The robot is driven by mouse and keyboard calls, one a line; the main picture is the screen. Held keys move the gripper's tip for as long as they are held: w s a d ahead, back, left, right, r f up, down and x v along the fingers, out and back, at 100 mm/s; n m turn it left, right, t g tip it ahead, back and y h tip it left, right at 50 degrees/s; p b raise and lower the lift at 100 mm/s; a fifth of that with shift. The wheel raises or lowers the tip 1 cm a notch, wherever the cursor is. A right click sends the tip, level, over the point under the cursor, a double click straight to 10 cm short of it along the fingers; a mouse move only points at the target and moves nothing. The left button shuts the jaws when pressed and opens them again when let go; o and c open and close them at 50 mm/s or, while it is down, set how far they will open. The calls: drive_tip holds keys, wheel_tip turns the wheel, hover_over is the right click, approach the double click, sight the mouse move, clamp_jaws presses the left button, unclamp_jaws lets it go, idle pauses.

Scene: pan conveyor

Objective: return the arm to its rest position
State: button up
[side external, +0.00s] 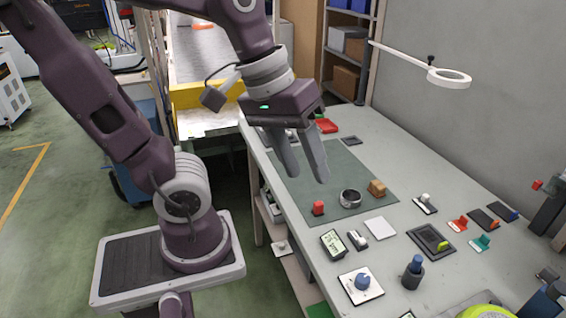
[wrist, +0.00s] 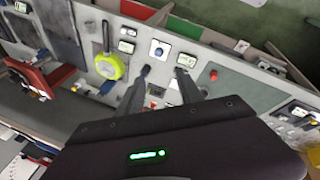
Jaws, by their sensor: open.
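My gripper (side external: 306,166) hangs above the green mat (side external: 322,198) on the workbench, fingers pointing down and apart. Nothing shows between the fingers. In the wrist view my gripper (wrist: 166,76) also shows its two fingers apart, with the bench and its small items beyond them. A red block (side external: 318,208), a round dark and silver part (side external: 350,198) and a wooden block (side external: 377,188) sit on or at the edge of the mat, clear of the fingers.
The grey bench (side external: 440,190) carries several small devices, including a meter (side external: 333,242) and a blue-knobbed box (side external: 362,284). A magnifier lamp (side external: 448,77) reaches over the back. A conveyor with a yellow end (side external: 200,94) stands behind my arm. Open floor lies at left.

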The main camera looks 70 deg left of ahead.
drive_tip(key=s+m, duration=0.1)
drive_tip(key=m, duration=0.1)
drive_tip(key=s+m+t+y, duration=0.1)
drive_tip(key=m, duration=0.1)
drive_tip(key=s+m, duration=0.1)
drive_tip(key=m, duration=0.1)
drive_tip(key=shift+s+a+r+t+y, duration=0.1)
drive_tip(key=shift+s+r+t+y, duration=0.15)
drive_tip(key=shift+s+t+y, duration=0.15)
idle(0.6)
